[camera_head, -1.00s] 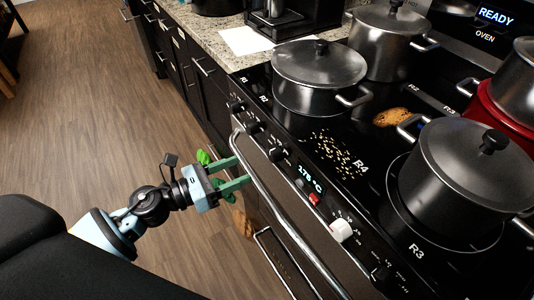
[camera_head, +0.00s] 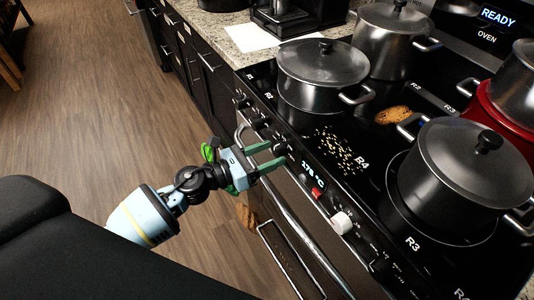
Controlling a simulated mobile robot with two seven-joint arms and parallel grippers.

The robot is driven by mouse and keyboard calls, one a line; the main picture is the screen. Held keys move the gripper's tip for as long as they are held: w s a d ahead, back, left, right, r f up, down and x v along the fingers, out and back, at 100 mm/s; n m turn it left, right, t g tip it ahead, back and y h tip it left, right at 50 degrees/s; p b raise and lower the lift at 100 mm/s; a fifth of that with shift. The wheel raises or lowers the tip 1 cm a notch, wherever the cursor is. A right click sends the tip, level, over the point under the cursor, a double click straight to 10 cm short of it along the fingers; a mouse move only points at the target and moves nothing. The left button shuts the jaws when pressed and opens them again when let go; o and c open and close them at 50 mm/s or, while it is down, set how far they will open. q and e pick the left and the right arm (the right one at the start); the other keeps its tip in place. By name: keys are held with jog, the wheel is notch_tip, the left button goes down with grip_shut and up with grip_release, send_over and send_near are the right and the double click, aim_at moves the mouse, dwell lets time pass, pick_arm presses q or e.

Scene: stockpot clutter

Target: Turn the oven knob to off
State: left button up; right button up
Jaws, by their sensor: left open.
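A white knob (camera_head: 341,222) sits on the oven's front control panel, right of a small display reading about 175 °C (camera_head: 313,174) and a red switch (camera_head: 316,194). Several black knobs (camera_head: 260,123) line the panel to the left. I cannot read the white knob's setting. My left gripper (camera_head: 281,156) is open, with green fingers pointing right at the panel, close to the black knob left of the display. The fingers are empty and left of the white knob. I cannot tell whether they touch the panel. My right gripper is not in view.
The oven door handle (camera_head: 300,240) runs below the panel. A steel pot (camera_head: 322,75), another lidded pot (camera_head: 461,170) and a red pot (camera_head: 488,105) stand on the cooktop. A cookie (camera_head: 392,115) and crumbs lie there. Something green (camera_head: 209,152) shows behind my gripper.

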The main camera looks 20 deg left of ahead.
pick_arm(q)
jog(key=shift+c, duration=0.5)
jog(key=c, duration=0.9)
